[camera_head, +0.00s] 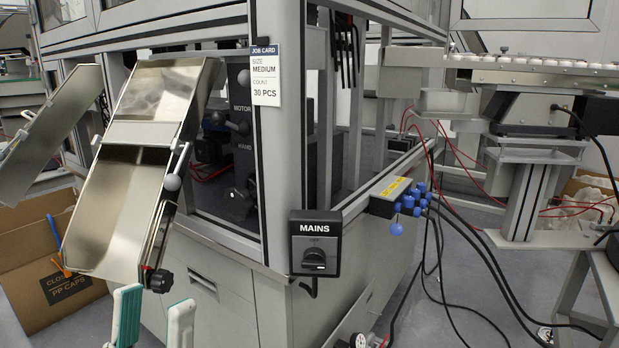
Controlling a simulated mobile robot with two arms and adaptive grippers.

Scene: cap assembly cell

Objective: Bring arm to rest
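My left gripper (153,322) shows at the bottom edge, left of centre. One fingertip shows a teal pad; the other is mostly white. A clear gap lies between them, with nothing held. It is in front of the grey machine cabinet, below the metal chute (120,205) in the picture, and no contact shows. The rest of the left arm is out of frame. My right gripper is not in view.
A black MAINS switch box (315,243) sits on the cabinet corner, below a job card (265,76) reading MEDIUM, 30 PCS. A cardboard box (30,250) stands at left. A blue-knobbed valve block (398,197), cables and a conveyor (550,75) are at right.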

